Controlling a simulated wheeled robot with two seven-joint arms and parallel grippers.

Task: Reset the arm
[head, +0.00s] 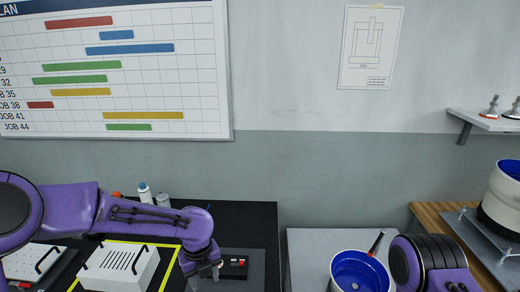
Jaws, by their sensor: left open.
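My left arm is purple, comes in from the left and bends down at its wrist. My left gripper (204,271) points down over the black table, open, with its fingertips close to the bottom edge of the view. I see nothing between its fingers. My right arm shows only as a purple and black link at the lower right. My right gripper is out of view.
A white slotted box with black handles (118,268) stands left of my left gripper. A small black control box with a red button (234,264) is just right of it. A blue-lined bowl (360,270) stands beside my right arm. Small bottles (145,193) stand behind my left arm.

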